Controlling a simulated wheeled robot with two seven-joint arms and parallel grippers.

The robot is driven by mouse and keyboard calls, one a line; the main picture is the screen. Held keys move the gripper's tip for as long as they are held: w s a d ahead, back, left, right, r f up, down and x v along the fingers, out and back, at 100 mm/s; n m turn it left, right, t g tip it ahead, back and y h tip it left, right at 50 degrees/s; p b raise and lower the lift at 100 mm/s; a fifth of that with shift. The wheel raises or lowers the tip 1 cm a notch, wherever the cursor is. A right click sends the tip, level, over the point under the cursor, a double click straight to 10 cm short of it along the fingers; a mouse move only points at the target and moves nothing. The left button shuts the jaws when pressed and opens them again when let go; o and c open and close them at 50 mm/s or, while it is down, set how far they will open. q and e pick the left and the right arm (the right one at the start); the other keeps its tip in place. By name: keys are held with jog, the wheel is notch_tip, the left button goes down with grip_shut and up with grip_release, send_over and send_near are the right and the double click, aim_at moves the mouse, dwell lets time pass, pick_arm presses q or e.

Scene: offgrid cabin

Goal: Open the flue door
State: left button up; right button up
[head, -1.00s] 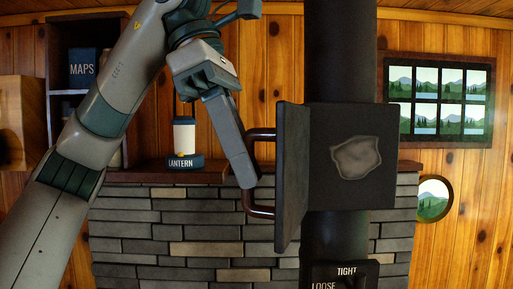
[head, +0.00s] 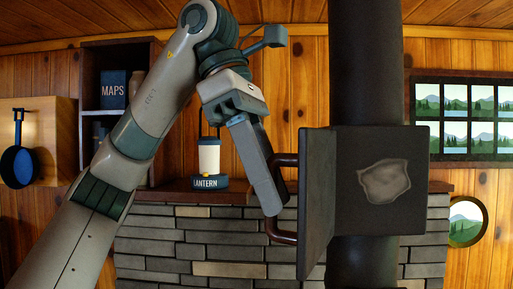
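The flue door (head: 316,200) is a dark panel standing swung open on the left side of the flue box (head: 405,165) on the black stovepipe. A pale grey irregular patch (head: 385,182) shows on the face of the box. The door's brown bar handle (head: 283,237) sticks out to the left. My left gripper (head: 272,205) points down at the handle, its fingers overlapping the handle's left side. From this angle I cannot tell whether the fingers are closed around the bar. My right gripper is not in view.
A lantern (head: 209,158) stands on the mantel above the stone wall (head: 190,250), just left of my gripper. A shelf with a MAPS box (head: 114,90) and a hanging pan (head: 18,165) are at left. A window (head: 468,115) is at right.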

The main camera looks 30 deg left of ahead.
pick_arm(q)
jog(key=shift+s+a, duration=0.1)
jog(key=shift+v, duration=0.75)
jog(key=w+p+v, duration=0.1)
jog(key=p+v, duration=0.2)
jog(key=v, duration=1.2)
jog(key=shift+s+r, duration=0.45)
